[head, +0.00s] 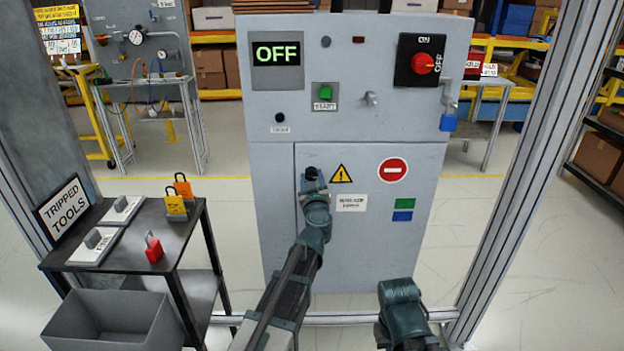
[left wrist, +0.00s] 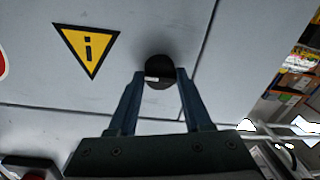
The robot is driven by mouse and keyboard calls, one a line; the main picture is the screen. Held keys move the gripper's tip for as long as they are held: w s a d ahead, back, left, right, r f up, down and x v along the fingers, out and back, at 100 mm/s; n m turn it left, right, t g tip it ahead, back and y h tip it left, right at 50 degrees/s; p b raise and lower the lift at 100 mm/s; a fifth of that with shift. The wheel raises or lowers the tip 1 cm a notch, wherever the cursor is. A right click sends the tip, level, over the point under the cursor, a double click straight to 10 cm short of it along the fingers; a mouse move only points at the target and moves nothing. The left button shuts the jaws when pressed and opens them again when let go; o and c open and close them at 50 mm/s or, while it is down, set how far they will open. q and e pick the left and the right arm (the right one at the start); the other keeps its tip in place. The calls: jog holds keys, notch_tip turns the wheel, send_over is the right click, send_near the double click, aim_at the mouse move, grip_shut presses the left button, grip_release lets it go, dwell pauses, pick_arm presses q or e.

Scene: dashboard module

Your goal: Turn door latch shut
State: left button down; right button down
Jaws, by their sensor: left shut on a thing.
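A grey cabinet (head: 270,220) stands ahead, with a lower door panel (head: 350,245) that lies flush with its front. The round black door latch (head: 311,173) is at the door's upper left. In the left wrist view the latch (left wrist: 160,72) sits between the two fingertips, with a small white mark on it. My left gripper (head: 312,182) is shut on the latch; the arm partly hides it in the head view. My right arm shows at the lower right of the head view, but its fingers are out of frame.
A red rotary switch (head: 423,63) and a blue padlock (head: 448,123) are at the cabinet's upper right. A dark table (head: 190,225) with padlocks stands left, above a grey bin (head: 115,320). A metal post (head: 515,170) rises at right.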

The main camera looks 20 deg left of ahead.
pick_arm(q)
jog(key=shift+n, duration=0.3)
jog(key=n, duration=0.3)
jog(key=shift+a+n, duration=0.1)
jog(key=shift+n, duration=0.3)
jog(key=n+p, duration=0.1)
jog(key=n, duration=0.3)
jog(key=n+h, duration=0.1)
jog(key=n, duration=0.3)
jog(key=shift+n, duration=0.3)
jog(key=shift+s+a+n, duration=0.1)
jog(key=shift+n, duration=2)
jog(key=shift+c, duration=1.7)
grip_release()
